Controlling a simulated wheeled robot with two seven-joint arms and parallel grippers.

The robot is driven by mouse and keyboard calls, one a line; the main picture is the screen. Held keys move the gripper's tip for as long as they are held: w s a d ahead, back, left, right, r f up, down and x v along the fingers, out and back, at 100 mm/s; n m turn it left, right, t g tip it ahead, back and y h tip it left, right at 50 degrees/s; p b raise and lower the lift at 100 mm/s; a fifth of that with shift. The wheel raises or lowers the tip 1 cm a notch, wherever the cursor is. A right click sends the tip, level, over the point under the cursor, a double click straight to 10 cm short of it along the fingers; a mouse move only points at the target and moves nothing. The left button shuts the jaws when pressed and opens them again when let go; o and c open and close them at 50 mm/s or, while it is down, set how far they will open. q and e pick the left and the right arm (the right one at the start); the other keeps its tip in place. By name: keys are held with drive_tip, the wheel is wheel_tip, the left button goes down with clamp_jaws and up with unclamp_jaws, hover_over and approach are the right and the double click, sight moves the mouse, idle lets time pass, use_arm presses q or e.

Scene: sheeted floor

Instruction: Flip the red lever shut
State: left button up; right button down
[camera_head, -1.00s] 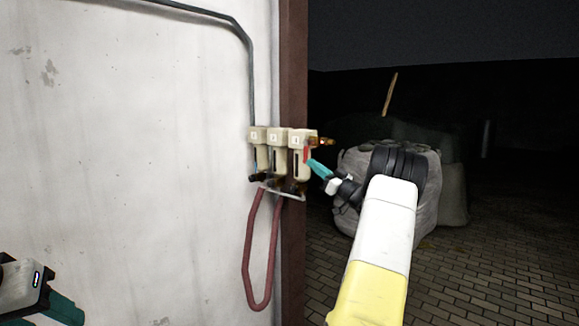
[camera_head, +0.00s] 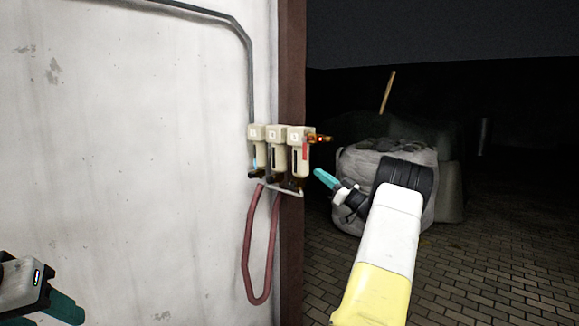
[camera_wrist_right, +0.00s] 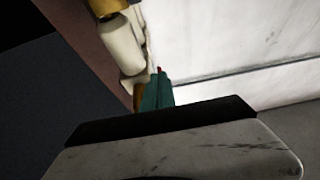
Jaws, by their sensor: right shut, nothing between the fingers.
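The red lever (camera_head: 306,152) is a small bar hanging about upright on the right side of the rightmost filter unit, just under a brass fitting (camera_head: 319,139). My right gripper (camera_head: 319,173) is shut and empty, its teal fingertips to the lower right of the lever with a gap between them. In the right wrist view, the teal fingers (camera_wrist_right: 157,92) point up toward the pale unit bodies (camera_wrist_right: 122,45), and a small red spot shows just past their tips. My left gripper (camera_head: 66,308) is at the bottom left, partly cut off, far from the lever.
The three pale filter units (camera_head: 276,150) hang at the wall's edge beside a brown post (camera_head: 292,70). A dark red hose (camera_head: 249,255) loops below them. A large grey sack (camera_head: 375,160) stands behind my right arm. The brick-paved floor (camera_head: 480,270) is open at the right.

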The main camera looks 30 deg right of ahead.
wheel_tip(320, 180, down, 6)
drive_tip(key=s, duration=0.1)
drive_tip(key=shift+s+d+f, duration=0.15)
drive_tip(key=shift+s+d, duration=0.05)
drive_tip(key=shift+d, duration=0.25)
drive_tip(key=s+a+r+g+y, duration=0.15)
drive_tip(key=a+g, duration=0.25)
drive_tip(key=a, duration=0.6)
drive_tip(key=s+a+r+n+g+y, duration=0.1)
drive_tip(key=a+r+g, duration=0.25)
drive_tip(key=a, duration=0.55)
drive_tip(key=s+a+r+g+y, duration=0.15)
drive_tip(key=a+g, duration=0.25)
drive_tip(key=a, duration=0.6)
drive_tip(key=s+a+m+g+h, duration=0.1)
drive_tip(key=s+a+g+h, duration=0.4)
drive_tip(key=s+a, duration=0.9)
drive_tip(key=s+d+f+m+h, duration=0.1)
drive_tip(key=s+f+m+h, duration=0.1)
drive_tip(key=s, duration=0.6)
drive_tip(key=s+d+f+m+t+h, duration=0.1)
drive_tip(key=s+d+f+m+h, duration=0.1)
drive_tip(key=s, duration=0.7)
drive_tip(key=shift+h, duration=0.9)
